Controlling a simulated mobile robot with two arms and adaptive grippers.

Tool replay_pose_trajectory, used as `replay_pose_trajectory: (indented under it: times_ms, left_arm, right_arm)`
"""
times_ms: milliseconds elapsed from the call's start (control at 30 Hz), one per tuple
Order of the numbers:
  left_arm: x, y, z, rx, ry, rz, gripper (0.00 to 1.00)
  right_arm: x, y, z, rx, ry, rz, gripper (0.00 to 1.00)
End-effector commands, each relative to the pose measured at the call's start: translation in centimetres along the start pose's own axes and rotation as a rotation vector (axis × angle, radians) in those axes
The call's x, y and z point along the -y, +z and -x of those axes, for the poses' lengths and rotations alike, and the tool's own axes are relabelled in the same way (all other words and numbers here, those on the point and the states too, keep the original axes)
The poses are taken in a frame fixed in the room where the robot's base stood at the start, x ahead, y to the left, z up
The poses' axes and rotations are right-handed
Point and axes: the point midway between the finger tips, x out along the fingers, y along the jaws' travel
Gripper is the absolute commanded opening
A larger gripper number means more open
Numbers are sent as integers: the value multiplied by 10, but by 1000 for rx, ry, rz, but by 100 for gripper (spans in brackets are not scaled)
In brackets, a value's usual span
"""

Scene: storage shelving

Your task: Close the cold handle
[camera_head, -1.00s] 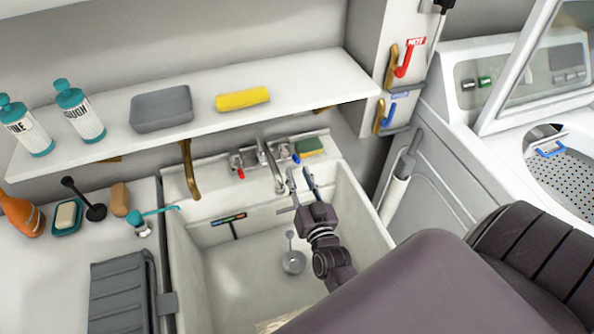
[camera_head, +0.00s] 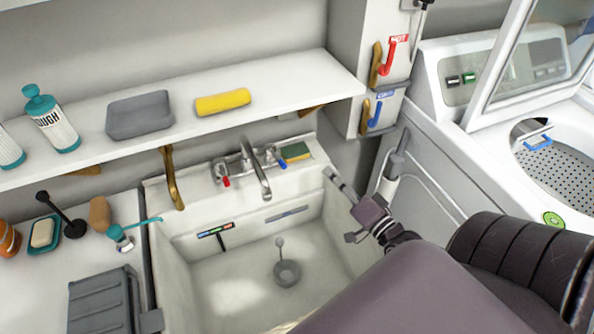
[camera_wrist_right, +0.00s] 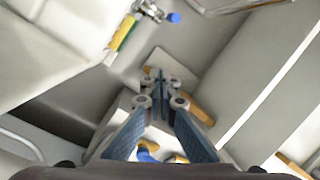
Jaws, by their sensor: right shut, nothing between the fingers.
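A blue lever labelled cold (camera_head: 375,114) is on the lower wall box, right of the shelf. It hangs below a red lever labelled hot (camera_head: 388,56). A blue piece, likely the same lever, shows low in the wrist view (camera_wrist_right: 147,152), partly hidden behind the fingers. The sink faucet (camera_head: 252,165) also has a blue-tipped knob (camera_head: 281,163) and a red-tipped knob (camera_head: 226,181). My right gripper (camera_head: 330,175) is shut and empty over the sink's right rim, apart from and below the blue lever. Its fingertips meet in the wrist view (camera_wrist_right: 160,78). My left gripper is out of view.
The white shelf (camera_head: 290,88) holds a yellow sponge (camera_head: 222,102), a grey tray (camera_head: 140,114) and bottles. A brass bracket (camera_head: 376,64) sits beside the hot lever. A green-and-yellow sponge (camera_head: 294,151) lies behind the sink (camera_head: 240,270). An open-lidded machine (camera_head: 550,120) stands at the right.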

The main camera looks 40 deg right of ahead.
Motion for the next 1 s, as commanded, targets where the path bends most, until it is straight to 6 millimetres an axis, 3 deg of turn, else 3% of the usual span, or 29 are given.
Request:
replay_pose_trajectory:
  times_ms: [200,467,667,1000]
  left_arm:
    - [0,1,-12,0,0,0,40]
    - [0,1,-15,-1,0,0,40]
    - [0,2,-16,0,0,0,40]
    - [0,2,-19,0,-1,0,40]
  right_arm:
    - [-3,-2,11,121,4,-271,0]
    - [-3,-1,13,167,26,-410,0]
    - [-2,0,-2,164,23,-413,0]
    - [-2,7,-44,163,23,-412,0]
